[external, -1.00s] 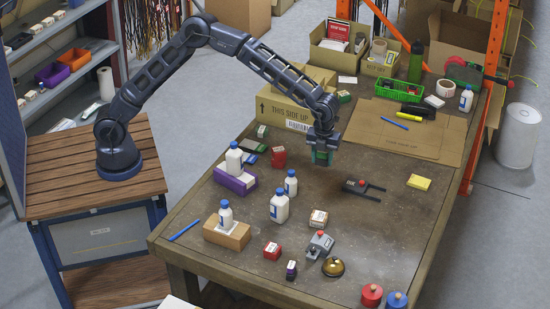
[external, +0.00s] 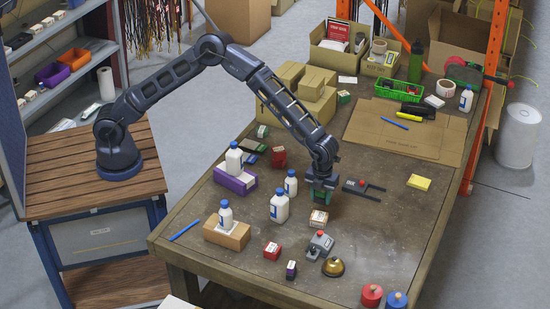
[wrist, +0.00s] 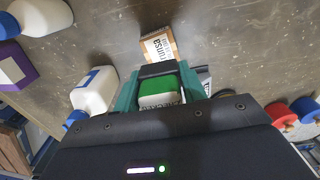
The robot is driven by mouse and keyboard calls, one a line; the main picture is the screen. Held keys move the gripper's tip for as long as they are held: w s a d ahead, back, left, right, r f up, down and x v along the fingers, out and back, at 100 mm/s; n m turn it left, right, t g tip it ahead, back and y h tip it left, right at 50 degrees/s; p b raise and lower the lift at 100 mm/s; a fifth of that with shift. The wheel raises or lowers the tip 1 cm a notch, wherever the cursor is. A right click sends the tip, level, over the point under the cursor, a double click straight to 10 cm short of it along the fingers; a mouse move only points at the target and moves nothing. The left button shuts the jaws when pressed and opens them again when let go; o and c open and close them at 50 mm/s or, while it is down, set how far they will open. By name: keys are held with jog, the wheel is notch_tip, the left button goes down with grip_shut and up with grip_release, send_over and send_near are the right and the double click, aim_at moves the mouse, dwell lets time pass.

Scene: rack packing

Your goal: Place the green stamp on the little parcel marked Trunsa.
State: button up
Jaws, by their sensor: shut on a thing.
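My gripper (external: 321,200) is shut on the green stamp (wrist: 158,90), a small block with a green top and a white lower part, between teal fingers in the wrist view. The little parcel marked Trunsa (wrist: 157,44) is a small brown box with a white label; its lettering shows just ahead of the fingers. In the external view the parcel (external: 318,219) lies on the table, just in front of my gripper. The stamp looks above the table and apart from the parcel; the exact height is hard to tell.
White bottles with blue caps (external: 279,207) stand left of my gripper. A grey device with a red knob (external: 320,243) and a brass bell (external: 333,267) lie in front of the parcel.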

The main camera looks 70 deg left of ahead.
aim_at(319, 216)
jog(key=shift+f, duration=3.25)
jog(key=shift+f, duration=0.1)
jog(key=o, duration=1)
jog(key=shift+c, duration=0.2)
